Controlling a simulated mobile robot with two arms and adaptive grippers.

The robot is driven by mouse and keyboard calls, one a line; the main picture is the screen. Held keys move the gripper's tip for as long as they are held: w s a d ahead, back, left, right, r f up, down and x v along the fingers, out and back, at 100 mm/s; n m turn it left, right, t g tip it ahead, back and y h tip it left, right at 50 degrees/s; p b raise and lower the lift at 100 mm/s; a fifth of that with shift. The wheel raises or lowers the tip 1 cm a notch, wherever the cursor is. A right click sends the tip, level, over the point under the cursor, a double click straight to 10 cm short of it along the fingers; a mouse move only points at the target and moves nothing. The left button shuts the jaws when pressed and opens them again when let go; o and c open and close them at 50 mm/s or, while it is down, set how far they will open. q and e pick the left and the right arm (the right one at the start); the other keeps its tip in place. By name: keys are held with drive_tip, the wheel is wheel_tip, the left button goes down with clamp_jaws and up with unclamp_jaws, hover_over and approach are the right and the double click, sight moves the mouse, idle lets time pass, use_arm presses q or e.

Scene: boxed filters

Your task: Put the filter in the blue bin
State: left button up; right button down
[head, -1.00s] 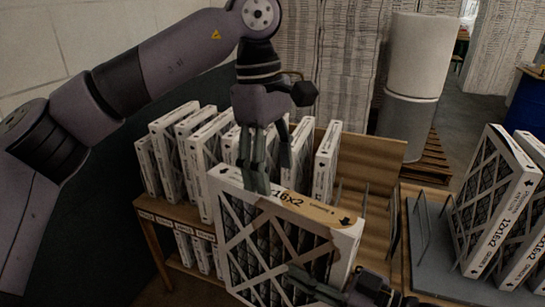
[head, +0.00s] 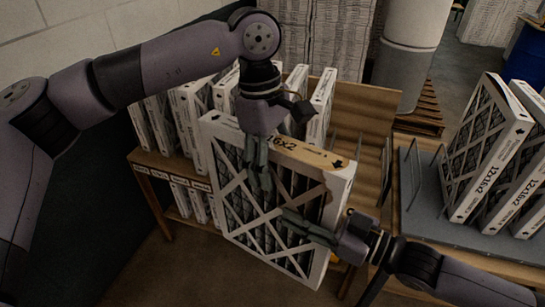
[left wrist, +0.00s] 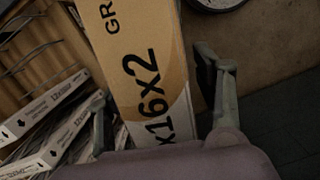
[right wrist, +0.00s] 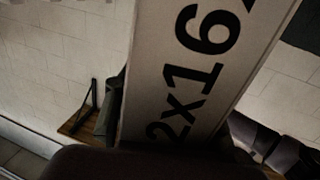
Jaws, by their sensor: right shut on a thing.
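The filter (head: 238,222) is a boxed panel with a white cardboard frame, a brown patch on its top edge and dark mesh behind diagonal strips. It stands upright in front of the shelf in the head view. My right gripper (head: 296,222) is shut on its right side, and the frame also fills the middle of the right wrist view (right wrist: 195,70). My left gripper (head: 260,172) is at its top edge from above, its fingers apart on either side of the printed frame, which shows in the left wrist view (left wrist: 140,60). A blue bin (head: 527,58) is partly visible at the top right.
A wooden shelf (head: 150,163) with several white filters stands behind, at left. A grey rack (head: 440,222) holds more filters (head: 490,150) at right. Bare floor lies below the filter.

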use_arm(q)
drive_tip(key=c, duration=1.3)
drive_tip(key=shift+c, duration=0.2)
use_arm(e)
drive_tip(key=c, duration=1)
unclamp_jaws()
drive_tip(key=shift+o, duration=0.2)
